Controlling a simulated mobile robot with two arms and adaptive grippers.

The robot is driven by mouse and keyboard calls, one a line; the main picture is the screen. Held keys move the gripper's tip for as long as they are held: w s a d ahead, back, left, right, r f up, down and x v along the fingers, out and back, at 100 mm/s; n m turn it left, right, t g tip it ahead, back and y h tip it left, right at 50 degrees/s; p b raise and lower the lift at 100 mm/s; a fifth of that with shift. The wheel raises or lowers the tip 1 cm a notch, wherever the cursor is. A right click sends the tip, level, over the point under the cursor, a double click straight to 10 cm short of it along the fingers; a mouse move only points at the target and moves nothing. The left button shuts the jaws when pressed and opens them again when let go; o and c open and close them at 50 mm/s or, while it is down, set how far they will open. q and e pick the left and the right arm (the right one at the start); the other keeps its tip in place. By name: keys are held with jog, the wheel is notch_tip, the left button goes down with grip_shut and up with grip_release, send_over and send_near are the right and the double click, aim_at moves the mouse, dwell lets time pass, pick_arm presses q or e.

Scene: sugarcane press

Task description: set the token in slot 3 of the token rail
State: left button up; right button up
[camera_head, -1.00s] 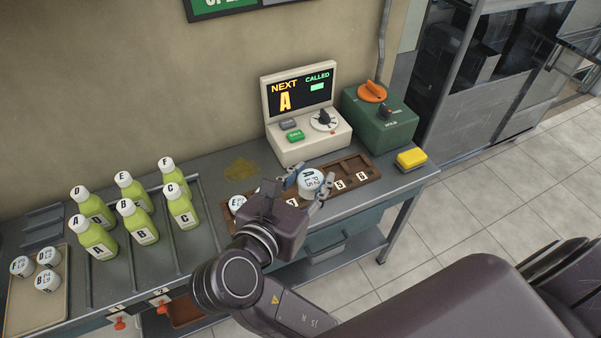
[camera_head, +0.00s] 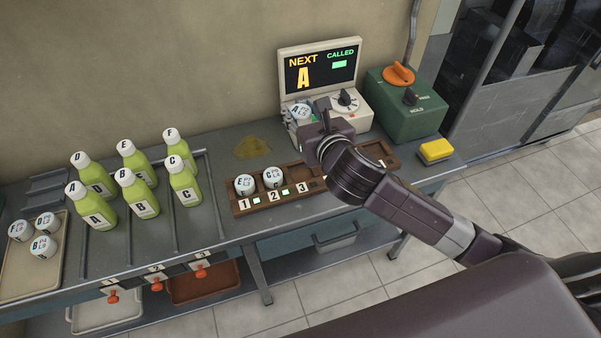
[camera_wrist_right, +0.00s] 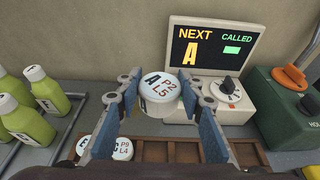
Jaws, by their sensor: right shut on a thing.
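My right gripper (camera_wrist_right: 162,100) is shut on a white round token marked A, P2, L5 (camera_wrist_right: 160,92), held between its two blue-edged fingers. In the head view this token (camera_head: 300,112) is up in front of the display unit, above and behind the rail. The brown token rail (camera_head: 240,207) lies on the counter. Token E (camera_head: 245,184) sits in slot 1 and token C (camera_head: 272,177) in slot 2, each with a lit light. Slot 3 (camera_head: 303,188) shows no token; my right wrist partly hides the slots further right. My left gripper is not in view.
The display unit (camera_head: 319,69) reads NEXT A. A green control box (camera_head: 405,105) and a yellow sponge (camera_head: 435,150) stand to the right. Several green bottles (camera_head: 139,194) stand left of the rail. A tray (camera_head: 20,280) with three tokens lies far left.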

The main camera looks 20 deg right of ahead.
jog(key=b, duration=0.2)
send_over(300, 174)
notch_tip(300, 174, down, 14)
jog(key=shift+f, duration=0.15)
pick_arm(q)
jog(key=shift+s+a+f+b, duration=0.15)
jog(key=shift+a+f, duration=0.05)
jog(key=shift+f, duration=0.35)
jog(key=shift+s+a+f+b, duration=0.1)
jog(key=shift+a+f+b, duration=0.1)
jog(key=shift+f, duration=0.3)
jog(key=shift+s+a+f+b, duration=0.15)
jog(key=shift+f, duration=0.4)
pick_arm(e)
jog(key=shift+f, duration=2.55)
jog(key=shift+f, duration=0.1)
jog(key=o, duration=0.8)
jog(key=shift+r, duration=0.2)
jog(key=v, duration=1.2)
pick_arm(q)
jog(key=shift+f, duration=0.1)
